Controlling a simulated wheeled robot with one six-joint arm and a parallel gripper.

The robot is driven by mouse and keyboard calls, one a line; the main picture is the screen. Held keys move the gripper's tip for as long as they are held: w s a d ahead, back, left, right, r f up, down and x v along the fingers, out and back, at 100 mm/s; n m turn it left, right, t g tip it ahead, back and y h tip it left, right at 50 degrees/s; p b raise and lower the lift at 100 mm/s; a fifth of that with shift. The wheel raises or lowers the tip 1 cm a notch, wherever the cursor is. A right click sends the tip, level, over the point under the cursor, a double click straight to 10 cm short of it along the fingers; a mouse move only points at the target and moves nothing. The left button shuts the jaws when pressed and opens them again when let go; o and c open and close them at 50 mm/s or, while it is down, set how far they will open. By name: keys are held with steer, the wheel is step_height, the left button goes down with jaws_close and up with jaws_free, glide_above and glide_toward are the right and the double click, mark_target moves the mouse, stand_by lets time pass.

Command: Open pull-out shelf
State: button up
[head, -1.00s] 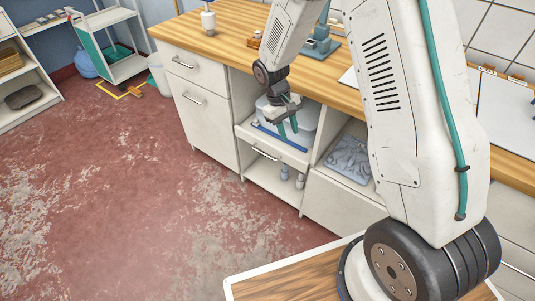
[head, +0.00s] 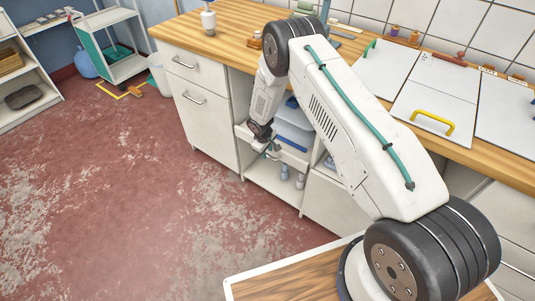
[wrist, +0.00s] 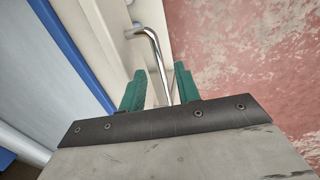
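The pull-out shelf (head: 292,154) is a white panel in the open bay of the counter unit, with a pale blue bin (head: 294,126) on it. In the wrist view its front (wrist: 98,25) runs along the left of the metal bar handle (wrist: 152,42). My gripper (head: 270,152) is low at the shelf front. In the wrist view my gripper's green fingers (wrist: 160,85) are apart, with the handle bar passing between them. A gap shows around the bar, so they are not closed on it. My arm and wrist hide most of the handle in the head view.
A white door and drawer (head: 198,115) stand left of the bay. Bottles (head: 285,172) stand in the compartment below. The wooden worktop (head: 235,30) is above, with white boards and a yellow handle (head: 432,122). The red worn floor (head: 120,200) in front is clear.

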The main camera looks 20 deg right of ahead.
steer(key=shift+w+d+f, duration=0.15)
steer(key=shift+f, duration=0.95)
steer(key=shift+c, duration=0.3)
